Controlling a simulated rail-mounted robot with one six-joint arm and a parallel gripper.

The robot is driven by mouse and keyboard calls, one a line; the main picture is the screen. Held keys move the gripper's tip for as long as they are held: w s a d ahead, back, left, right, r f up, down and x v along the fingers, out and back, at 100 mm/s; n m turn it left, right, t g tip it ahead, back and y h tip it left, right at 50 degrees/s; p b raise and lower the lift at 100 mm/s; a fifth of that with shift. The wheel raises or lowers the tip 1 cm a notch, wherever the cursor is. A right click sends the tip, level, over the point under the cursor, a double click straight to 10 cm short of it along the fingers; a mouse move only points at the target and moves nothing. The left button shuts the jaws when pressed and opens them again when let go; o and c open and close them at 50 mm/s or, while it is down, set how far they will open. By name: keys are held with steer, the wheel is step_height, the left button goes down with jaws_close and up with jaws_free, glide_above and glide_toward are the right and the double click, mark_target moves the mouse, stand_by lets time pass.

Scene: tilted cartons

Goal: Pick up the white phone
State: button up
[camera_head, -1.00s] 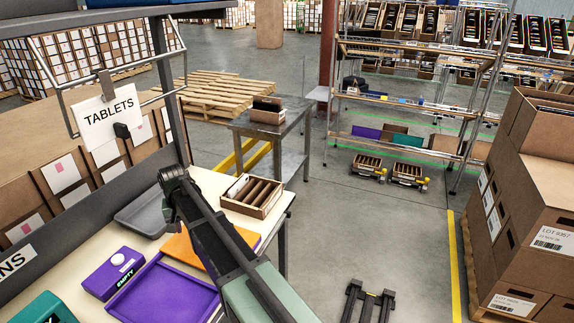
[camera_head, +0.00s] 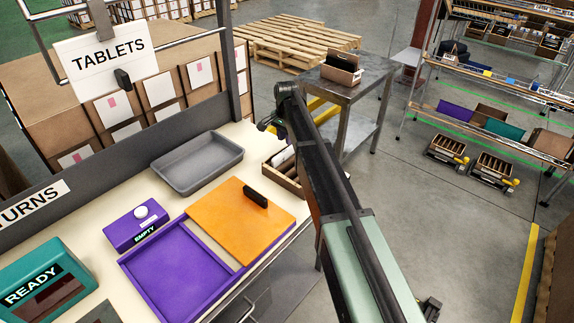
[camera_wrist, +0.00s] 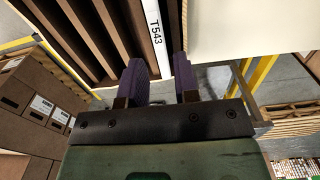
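A narrow white edge marked T543, which looks like the white phone (camera_wrist: 158,40), stands in a slot of the brown divided carton (camera_wrist: 75,45) in the wrist view. My gripper (camera_wrist: 160,78) is open, its two purple-padded fingers apart, and the white edge lines up between them. Whether the fingertips reach down beside it, I cannot tell. In the head view the carton (camera_head: 291,184) sits at the table's far right edge, with something pale inside, partly hidden by my arm. My gripper (camera_head: 268,123) is only partly seen there, near the carton.
The cream table also holds a grey tray (camera_head: 197,164), an orange board (camera_head: 235,222) with a dark upright object, a purple tray (camera_head: 176,272), a purple EMPTY box (camera_head: 137,226) and a teal READY box (camera_head: 45,284). A metal side table (camera_head: 362,95) stands behind.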

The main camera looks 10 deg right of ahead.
mark_target(286, 150)
step_height(286, 150, down, 7)
steer(key=b, duration=0.5)
steer(key=shift+s+r, duration=0.1)
steer(key=shift+r, duration=0.25)
jaws_close()
